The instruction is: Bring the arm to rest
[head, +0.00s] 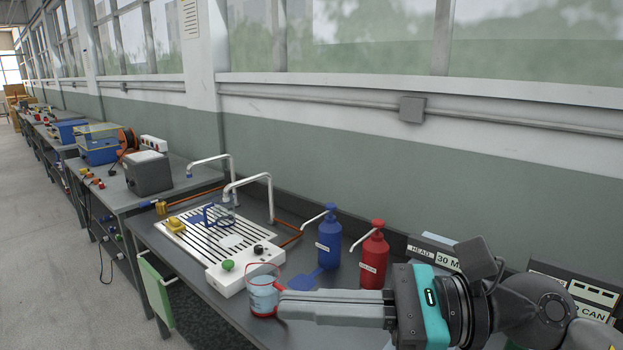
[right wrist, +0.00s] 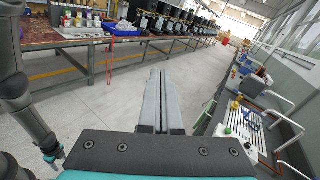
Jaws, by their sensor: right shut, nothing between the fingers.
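My right arm comes in from the lower right of the head view. Its gripper (head: 282,302) is level, with the fingers pressed together and nothing between them. The fingertips point left and overlap the edge of a beaker of clear liquid (head: 262,297) in the picture; whether they touch it I cannot tell. In the right wrist view the shut fingers (right wrist: 160,75) point along the aisle, with floor below and nothing held. Part of my left arm (right wrist: 22,100) shows at the left of that view; I see no left fingers.
The bench holds a slatted white unit (head: 215,232) with a curved tap, a blue pump bottle (head: 329,240), a red pump bottle (head: 374,258) and black labelled boxes (head: 435,250). A green panel (head: 156,292) hangs at its front. The aisle floor (head: 45,250) is clear.

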